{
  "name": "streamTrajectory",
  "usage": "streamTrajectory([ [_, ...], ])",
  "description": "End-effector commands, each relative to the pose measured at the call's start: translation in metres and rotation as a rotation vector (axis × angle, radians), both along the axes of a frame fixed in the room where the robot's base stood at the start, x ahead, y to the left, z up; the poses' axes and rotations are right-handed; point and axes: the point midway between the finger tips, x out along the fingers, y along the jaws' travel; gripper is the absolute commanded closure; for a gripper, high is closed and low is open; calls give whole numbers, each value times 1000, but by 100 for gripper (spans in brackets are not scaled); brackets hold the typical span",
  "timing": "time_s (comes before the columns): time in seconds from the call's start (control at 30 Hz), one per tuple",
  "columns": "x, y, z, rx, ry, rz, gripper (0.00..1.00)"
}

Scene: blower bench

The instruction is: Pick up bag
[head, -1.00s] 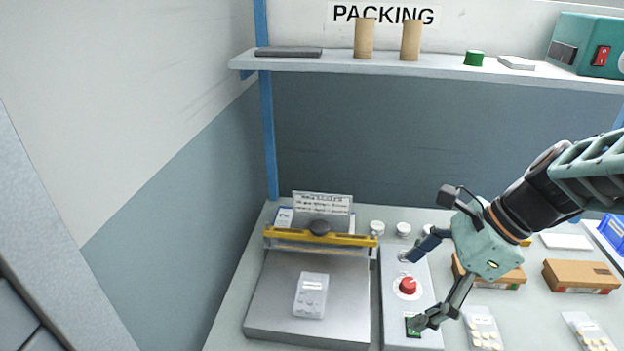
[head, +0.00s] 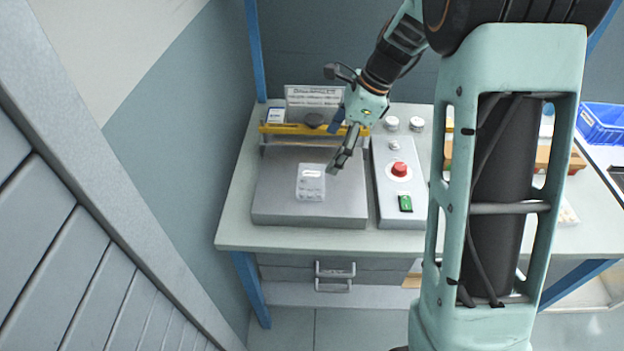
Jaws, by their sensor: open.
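In the head view a small clear bag (head: 311,187) with a white label lies flat on the grey plate (head: 272,208) of the sealing machine. My gripper (head: 339,149) is open, above the right side of the plate. Its fingers point down and left, and one fingertip appears close to the bag's upper right corner. I cannot tell its exact height over the plate. Nothing shows between the fingers.
The machine's yellow bar (head: 290,129) and a sign (head: 314,97) stand behind the bag. A control box with a red button (head: 399,169) is on the right. A blue bin (head: 602,124) stands far right. My arm hides part of the bench.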

Motion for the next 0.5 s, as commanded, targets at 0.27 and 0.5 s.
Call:
streamTrajectory([
  [0.27,1,18,-38,2,4,4,10],
  [0.5,0,26,-56,3,3,3,10],
])
